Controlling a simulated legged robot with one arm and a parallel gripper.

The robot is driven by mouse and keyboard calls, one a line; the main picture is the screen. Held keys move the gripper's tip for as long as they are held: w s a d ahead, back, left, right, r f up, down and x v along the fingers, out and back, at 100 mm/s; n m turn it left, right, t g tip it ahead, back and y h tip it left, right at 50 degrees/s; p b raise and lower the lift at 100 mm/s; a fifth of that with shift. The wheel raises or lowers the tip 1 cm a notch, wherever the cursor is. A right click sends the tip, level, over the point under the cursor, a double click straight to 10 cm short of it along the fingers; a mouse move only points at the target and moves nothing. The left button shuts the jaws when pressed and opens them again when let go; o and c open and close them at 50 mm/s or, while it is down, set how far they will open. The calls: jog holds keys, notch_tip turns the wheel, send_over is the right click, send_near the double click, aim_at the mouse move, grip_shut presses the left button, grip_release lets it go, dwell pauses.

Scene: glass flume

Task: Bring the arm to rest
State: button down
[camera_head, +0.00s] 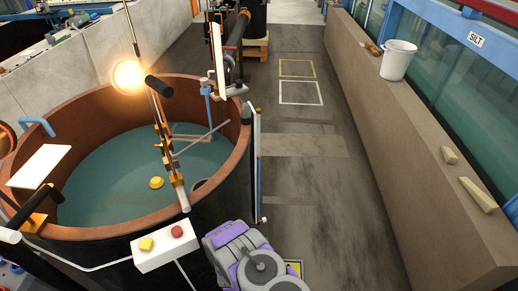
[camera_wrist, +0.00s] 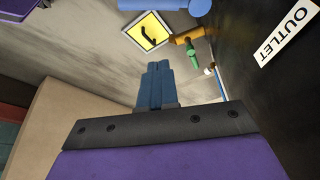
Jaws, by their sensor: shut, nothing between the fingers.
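My gripper (camera_wrist: 158,66) shows in the wrist view. Its blue fingers are together, with nothing between them. It points toward the floor beside a dark wall with a white OUTLET sign (camera_wrist: 287,38). In the head view my purple and grey arm is low in the middle, drawn in close; the fingers cannot be made out there.
A large round tank (camera_head: 90,232) with water stands left of my arm. A control box (camera_head: 165,252) with yellow and red buttons is close beside it. A ledge (camera_head: 420,190) on the right carries a white bucket (camera_head: 398,60). The floor aisle (camera_head: 320,190) between is clear.

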jog(key=w+a+r+n+g+y, duration=0.15)
jog(key=w+r, duration=0.25)
jog(key=r, duration=0.6)
jog(key=w+a+r+m+g+y, duration=0.1)
jog(key=w+a+r, duration=0.2)
jog(key=r, duration=0.7)
jog(key=s+d+r+n+y, duration=0.1)
jog(key=d+r, duration=0.2)
jog(key=r, duration=0.6)
jog(key=d+r+n, duration=0.1)
jog(key=d+r, duration=0.1)
jog(key=r, duration=0.6)
jog(key=s+d+r+n+g, duration=0.1)
jog(key=s+d+r, duration=0.45)
jog(key=r, duration=0.35)
jog(key=s+d+r+n+g, duration=0.1)
jog(key=s+d+r, duration=0.45)
jog(key=r, duration=0.35)
jog(key=s+d+r+h, duration=0.1)
jog(key=s+d+r, duration=0.2)
jog(key=s, duration=0.6)
jog(key=s+d+r, duration=0.4)
jog(key=s+r, duration=0.1)
jog(key=s, duration=0.4)
jog(key=shift+d+n+g+h, duration=0.3)
jog(key=shift+n+g+h, duration=0.05)
jog(key=shift+g, duration=0.1)
jog(key=shift+a, duration=0.1)
